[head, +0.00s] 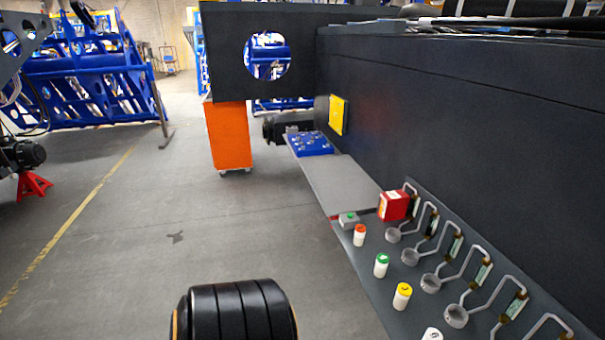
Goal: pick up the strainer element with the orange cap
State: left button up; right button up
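The strainer element with the orange cap (359,236) is a small white cylinder with an orange-red top. It stands upright on the dark shelf (376,299), near the shelf's left edge. A green-capped one (381,266) and a yellow-capped one (402,297) stand nearer, with a white-topped one (432,334) cut off by the bottom edge. Neither of my grippers shows in the head view, so nothing is seen touching the orange-capped element.
Round grey cups (430,283) with bent pipes line the shelf right of the elements. A dark chassis wall (460,120) rises at right.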

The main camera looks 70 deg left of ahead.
aim_at(360, 229)
jog(key=u, duration=1.65)
